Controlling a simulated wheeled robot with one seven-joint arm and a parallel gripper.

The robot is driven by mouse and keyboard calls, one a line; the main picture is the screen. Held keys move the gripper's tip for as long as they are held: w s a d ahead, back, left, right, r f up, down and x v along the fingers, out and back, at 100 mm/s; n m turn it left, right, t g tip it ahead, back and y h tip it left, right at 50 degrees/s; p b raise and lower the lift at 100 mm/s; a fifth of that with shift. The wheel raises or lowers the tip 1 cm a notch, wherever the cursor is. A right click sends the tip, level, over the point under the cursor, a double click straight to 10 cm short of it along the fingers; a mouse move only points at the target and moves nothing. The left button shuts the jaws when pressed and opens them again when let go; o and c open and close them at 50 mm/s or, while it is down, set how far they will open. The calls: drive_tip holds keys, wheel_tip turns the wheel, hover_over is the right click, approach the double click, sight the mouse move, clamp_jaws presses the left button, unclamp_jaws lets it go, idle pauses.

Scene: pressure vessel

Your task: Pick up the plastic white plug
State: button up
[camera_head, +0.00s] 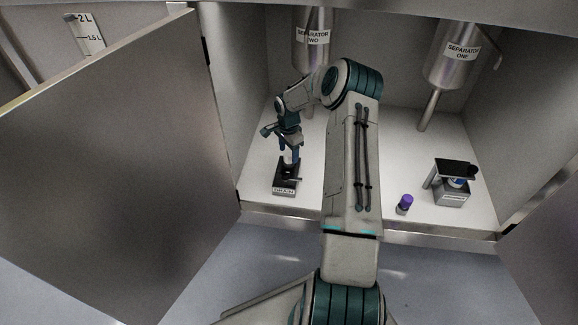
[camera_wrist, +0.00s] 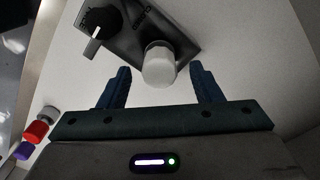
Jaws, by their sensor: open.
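The white plug (camera_wrist: 159,64) is a short round cylinder in the wrist view, at one end of a dark block (camera_wrist: 112,37) with a black knob. My gripper (camera_wrist: 160,70) is open, with one blue finger on each side of the plug and a visible gap on both sides. I cannot tell how far the fingertips are above it. In the head view my gripper (camera_head: 289,148) points down over the dark block labelled DRAIN (camera_head: 286,187). The plug cannot be made out there.
A purple-topped cylinder (camera_head: 405,203) stands near the cabinet floor's front edge. A second dark device (camera_head: 453,183) stands at right. Separator two (camera_head: 312,45) and separator one (camera_head: 455,55) hang above. Red (camera_wrist: 36,130) and purple (camera_wrist: 25,150) caps show at left in the wrist view.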

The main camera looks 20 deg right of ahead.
wheel_tip(320, 180, down, 3)
drive_tip(key=shift+r+b, duration=0.2)
drive_tip(key=shift+b, duration=0.15)
drive_tip(key=shift+r, duration=0.1)
clamp_jaws()
